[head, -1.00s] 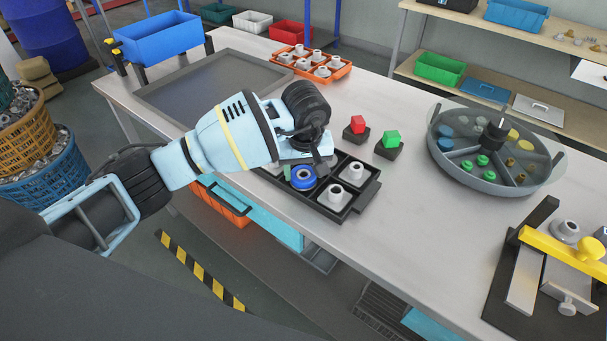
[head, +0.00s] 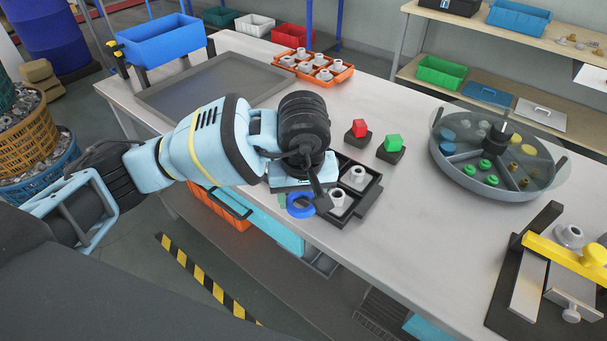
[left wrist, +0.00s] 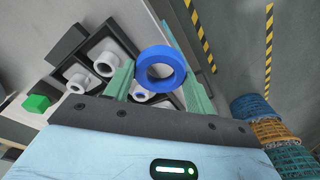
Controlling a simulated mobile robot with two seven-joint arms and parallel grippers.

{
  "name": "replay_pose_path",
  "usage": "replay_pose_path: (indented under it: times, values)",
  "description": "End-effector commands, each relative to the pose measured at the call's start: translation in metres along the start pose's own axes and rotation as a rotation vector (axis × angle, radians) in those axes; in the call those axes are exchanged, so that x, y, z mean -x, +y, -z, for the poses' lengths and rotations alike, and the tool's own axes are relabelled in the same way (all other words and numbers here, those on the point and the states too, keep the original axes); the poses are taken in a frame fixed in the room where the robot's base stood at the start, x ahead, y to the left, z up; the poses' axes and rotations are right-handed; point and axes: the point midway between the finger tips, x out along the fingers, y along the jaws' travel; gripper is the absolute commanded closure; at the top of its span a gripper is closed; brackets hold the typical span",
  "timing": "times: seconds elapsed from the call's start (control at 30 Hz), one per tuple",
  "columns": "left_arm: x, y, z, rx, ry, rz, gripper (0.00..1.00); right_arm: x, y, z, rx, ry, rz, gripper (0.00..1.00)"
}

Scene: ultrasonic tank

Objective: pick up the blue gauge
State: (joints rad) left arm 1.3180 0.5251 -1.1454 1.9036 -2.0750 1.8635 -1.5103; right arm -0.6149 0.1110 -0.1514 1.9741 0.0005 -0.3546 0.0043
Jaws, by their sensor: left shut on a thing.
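The blue gauge is a thick blue ring (head: 299,212). In the left wrist view the ring (left wrist: 160,52) is held between the two pale green fingers of my left gripper (left wrist: 158,82). In the head view my left gripper (head: 303,198) is over the near edge of the black compartment tray (head: 366,207), its wrist hiding much of the tray. The ring appears raised clear of the tray, with tray and white parts behind it in the wrist view. My right gripper is not in view.
White flanged parts (head: 355,176) stand in the tray. A round grey tank (head: 500,188) is to the right, and a yellow-barred fixture (head: 560,259) at lower right. Bench between is clear.

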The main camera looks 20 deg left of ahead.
Motion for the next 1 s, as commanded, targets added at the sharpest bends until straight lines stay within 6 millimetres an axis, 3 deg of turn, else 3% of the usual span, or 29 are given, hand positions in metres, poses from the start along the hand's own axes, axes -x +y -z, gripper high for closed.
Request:
replay_pose_path:
  times: [0.1,0.3,0.67,0.77,1.0]
  values:
    - [0.005,-0.004,-0.022,-0.004,0.000,-0.001,0.75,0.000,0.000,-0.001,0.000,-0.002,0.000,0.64]
    - [0.011,-0.009,-0.046,-0.001,0.000,-0.001,0.75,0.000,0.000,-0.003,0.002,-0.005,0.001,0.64]
    - [0.011,-0.012,-0.056,-0.002,0.000,0.000,0.75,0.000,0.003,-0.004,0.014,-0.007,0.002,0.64]
    - [-0.002,-0.018,-0.057,-0.026,-0.003,0.000,0.75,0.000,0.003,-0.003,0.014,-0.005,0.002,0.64]
    - [-0.072,-0.058,-0.065,-0.181,-0.007,-0.020,0.75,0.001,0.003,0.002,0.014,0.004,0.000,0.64]
